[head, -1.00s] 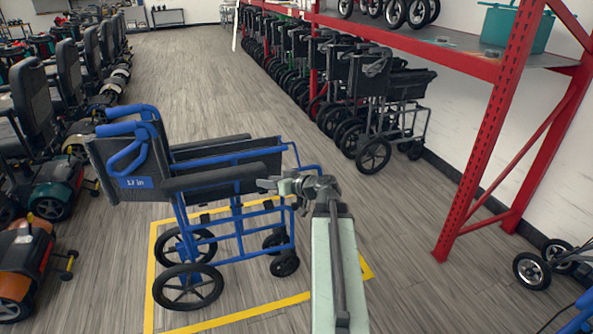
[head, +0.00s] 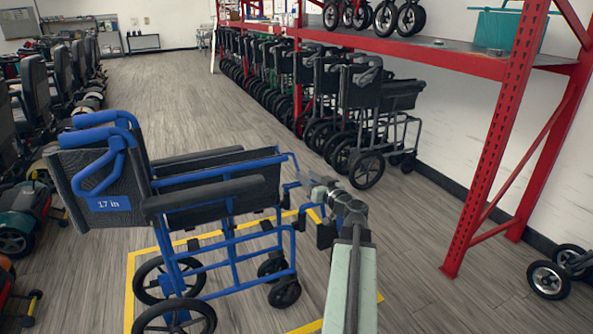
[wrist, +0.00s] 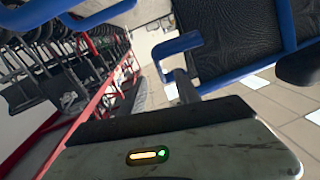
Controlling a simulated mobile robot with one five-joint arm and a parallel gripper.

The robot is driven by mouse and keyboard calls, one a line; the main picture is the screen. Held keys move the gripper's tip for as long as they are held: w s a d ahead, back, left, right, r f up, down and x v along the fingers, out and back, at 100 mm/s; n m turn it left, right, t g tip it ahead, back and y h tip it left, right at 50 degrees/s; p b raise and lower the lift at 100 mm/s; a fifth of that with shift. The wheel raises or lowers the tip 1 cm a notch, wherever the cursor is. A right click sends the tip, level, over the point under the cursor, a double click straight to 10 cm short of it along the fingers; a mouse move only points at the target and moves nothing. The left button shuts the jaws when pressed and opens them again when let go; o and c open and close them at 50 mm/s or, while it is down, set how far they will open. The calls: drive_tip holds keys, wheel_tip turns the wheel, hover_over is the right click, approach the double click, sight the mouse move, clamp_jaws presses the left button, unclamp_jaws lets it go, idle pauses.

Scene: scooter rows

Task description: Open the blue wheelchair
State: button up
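The blue wheelchair (head: 230,245) stands upright on the floor at left centre in the head view, with black armrests, a black backrest and a "17 in" label. Its two side frames stand apart; how far is hard to judge. My gripper (head: 300,188) is at the wheelchair's front end, close to the blue tubing; whether it touches is unclear. In the wrist view, blue tubing (wrist: 178,45) and black fabric (wrist: 228,40) are close beyond my wrist. The fingertips are too small and dark to tell open from shut.
A yellow floor outline (head: 130,285) surrounds the wheelchair's base. A red rack (head: 487,150) stands on the right, with a row of folded wheelchairs (head: 365,120) beside and under it. Mobility scooters (head: 25,130) line the left. The aisle (head: 175,95) behind is clear.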

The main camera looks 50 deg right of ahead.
sight(299, 170)
drive_tip(key=x, duration=0.7)
drive_tip(key=shift+w, duration=0.1)
clamp_jaws()
idle(1.1)
